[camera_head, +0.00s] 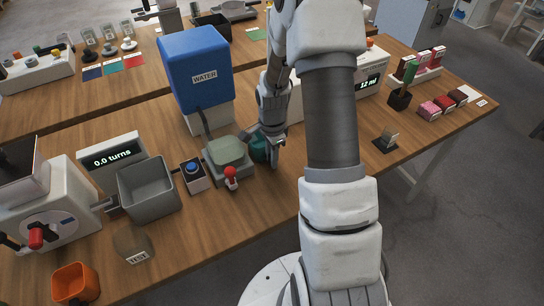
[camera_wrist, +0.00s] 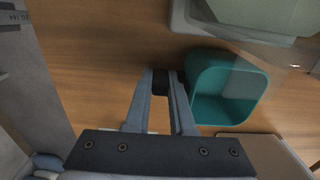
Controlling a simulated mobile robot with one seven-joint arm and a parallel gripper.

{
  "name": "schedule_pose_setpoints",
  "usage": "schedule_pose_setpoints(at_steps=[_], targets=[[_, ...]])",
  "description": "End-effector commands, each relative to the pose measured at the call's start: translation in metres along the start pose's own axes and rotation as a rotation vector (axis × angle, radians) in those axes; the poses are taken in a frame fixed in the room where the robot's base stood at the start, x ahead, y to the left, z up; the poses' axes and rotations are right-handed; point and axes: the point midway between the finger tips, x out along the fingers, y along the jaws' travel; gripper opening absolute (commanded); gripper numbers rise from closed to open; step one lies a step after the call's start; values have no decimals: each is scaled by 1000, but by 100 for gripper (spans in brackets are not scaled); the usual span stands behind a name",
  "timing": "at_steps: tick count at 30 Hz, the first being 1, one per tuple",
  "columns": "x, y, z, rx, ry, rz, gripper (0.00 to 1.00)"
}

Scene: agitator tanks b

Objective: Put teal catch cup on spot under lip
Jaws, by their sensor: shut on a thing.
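The teal catch cup (camera_head: 259,149) is an open, square-mouthed cup beside the right side of the grey stand with a pale green vessel (camera_head: 228,152). In the wrist view the cup (camera_wrist: 237,100) shows its open mouth and looks empty. My gripper (camera_wrist: 170,82) is shut on the cup's near-left side, with a dark piece between the fingertips. In the head view my gripper (camera_head: 274,146) partly hides the cup. The stand's grey edge (camera_wrist: 190,22) lies close above the cup in the wrist view. I cannot make out the marked spot or whether the cup touches the table.
A red-knobbed lever (camera_head: 231,174) stands at the stand's front. A blue-button box (camera_head: 194,174) and grey bin (camera_head: 149,190) are to its left. The blue WATER tank (camera_head: 195,68) rises behind. A small dark block (camera_head: 386,141) sits right; the wood between is clear.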

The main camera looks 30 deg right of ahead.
Motion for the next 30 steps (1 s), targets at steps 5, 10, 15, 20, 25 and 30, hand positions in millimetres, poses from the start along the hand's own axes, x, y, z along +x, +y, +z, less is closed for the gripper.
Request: schedule_pose_setpoints(at_steps=[5,10,15,20,25,30], targets=[[0,0,0,-1,1,-2,0],[4,0,0,0,1,-2,0],[4,0,0,0,1,-1,45],[4,0,0,0,1,-2,52],[2,0,0,0,1,-2,52],[-14,-1,-1,0,3,-5,52]])
